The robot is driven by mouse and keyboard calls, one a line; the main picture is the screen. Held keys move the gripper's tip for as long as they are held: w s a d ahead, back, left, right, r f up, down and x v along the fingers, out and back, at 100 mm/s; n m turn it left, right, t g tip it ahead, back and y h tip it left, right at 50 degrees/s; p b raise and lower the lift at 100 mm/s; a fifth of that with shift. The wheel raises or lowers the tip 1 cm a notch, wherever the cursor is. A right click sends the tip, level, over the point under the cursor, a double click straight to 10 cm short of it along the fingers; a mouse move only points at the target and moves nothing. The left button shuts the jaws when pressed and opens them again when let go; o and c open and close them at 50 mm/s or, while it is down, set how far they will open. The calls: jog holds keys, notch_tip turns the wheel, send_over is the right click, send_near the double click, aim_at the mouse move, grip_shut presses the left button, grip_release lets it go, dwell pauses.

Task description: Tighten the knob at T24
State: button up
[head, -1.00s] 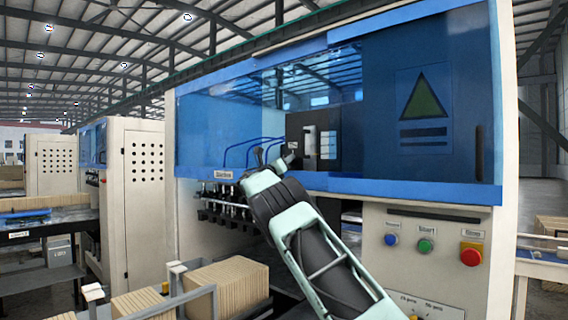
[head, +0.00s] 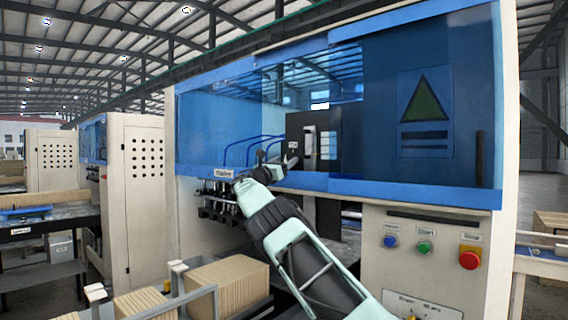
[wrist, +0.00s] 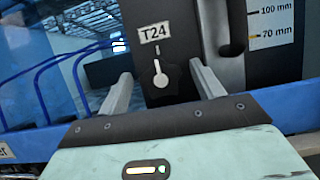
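The T24 label (wrist: 154,33) is a white tag on a dark panel (wrist: 178,20). Below it is the T24 knob (wrist: 160,76), dark with a white pointer whose narrow end points up toward a short white mark. My gripper (wrist: 160,70) is open, with one grey finger on each side of the knob in the wrist view. Gaps show between the fingers and the knob, and I cannot tell how far in front of it they are. In the head view the gripper (head: 277,160) is at the dark panel's lower left, and the knob is too small to make out.
Blue hoses (wrist: 62,75) run on the left. A blue rail (head: 400,190) crosses below the panel. Control buttons (head: 424,248) are at lower right, and stacked brown sheets (head: 228,285) at lower left.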

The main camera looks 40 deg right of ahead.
jog(key=b+v, duration=1.1)
jog(key=v, duration=0.6)
jog(key=shift+b, duration=0.35)
jog(key=shift+a+f, duration=0.1)
jog(key=shift+f, duration=0.05)
